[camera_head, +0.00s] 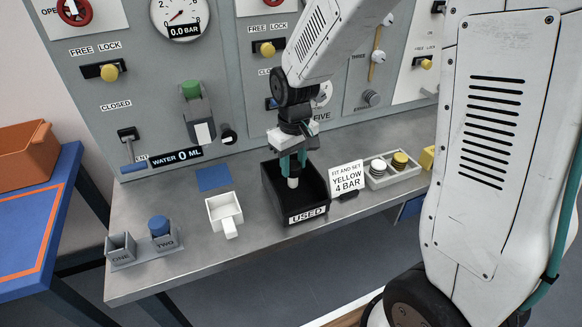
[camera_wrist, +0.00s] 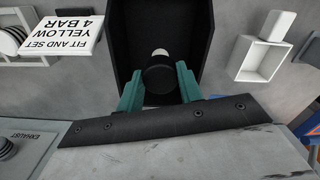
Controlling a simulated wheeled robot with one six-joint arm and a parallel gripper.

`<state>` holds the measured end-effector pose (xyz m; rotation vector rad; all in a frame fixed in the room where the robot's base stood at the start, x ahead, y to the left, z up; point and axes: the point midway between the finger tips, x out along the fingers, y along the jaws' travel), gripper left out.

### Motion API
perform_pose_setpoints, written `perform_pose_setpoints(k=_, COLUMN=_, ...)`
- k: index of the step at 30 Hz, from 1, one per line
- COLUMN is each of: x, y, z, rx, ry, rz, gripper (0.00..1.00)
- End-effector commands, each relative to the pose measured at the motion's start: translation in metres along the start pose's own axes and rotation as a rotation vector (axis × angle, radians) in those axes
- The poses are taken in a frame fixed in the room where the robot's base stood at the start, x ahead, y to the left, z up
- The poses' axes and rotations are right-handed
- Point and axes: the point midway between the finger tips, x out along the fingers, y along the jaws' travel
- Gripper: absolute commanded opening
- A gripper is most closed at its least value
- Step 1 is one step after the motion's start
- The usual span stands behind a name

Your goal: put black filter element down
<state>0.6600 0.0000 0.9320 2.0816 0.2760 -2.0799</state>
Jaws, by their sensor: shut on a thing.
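My gripper (camera_head: 293,160) points down over the black bin marked USED (camera_head: 306,207). Its teal fingers (camera_wrist: 160,88) are shut on the black filter element (camera_wrist: 159,76). The element is a dark round piece with a small pale tip. In the head view the pale tip shows below the fingers, inside the bin's outline, and the fingers hide most of the rest. The bin's dark walls also surround the element in the wrist view (camera_wrist: 124,35). I cannot tell whether the element touches the bin floor.
A white open box with a handle (camera_head: 222,210) stands left of the bin. A sign reading "FIT AND SET YELLOW 4 BAR" (camera_head: 346,178) stands close on the right, before a tray (camera_head: 394,180) of white and yellow pieces. Holders ONE and TWO (camera_head: 145,250) are at the left front. The gauge panel rises behind.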

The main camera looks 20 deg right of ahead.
Motion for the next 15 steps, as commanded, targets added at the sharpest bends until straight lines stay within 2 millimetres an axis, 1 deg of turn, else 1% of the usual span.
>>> perform_pose_setpoints(k=2, x=0.007, y=0.002, z=0.001, rx=0.002, ry=-0.003, rz=-0.001, gripper=0.09)
perform_pose_setpoints(k=6, x=0.027, y=0.003, z=0.002, rx=0.004, ry=-0.005, rz=-0.001, gripper=0.09)
perform_pose_setpoints(k=8, x=0.033, y=0.003, z=0.002, rx=0.004, ry=-0.004, rz=-0.001, gripper=0.09)
perform_pose_setpoints(k=15, x=0.034, y=0.002, z=0.001, rx=0.003, ry=0.0, rz=0.0, gripper=0.09)
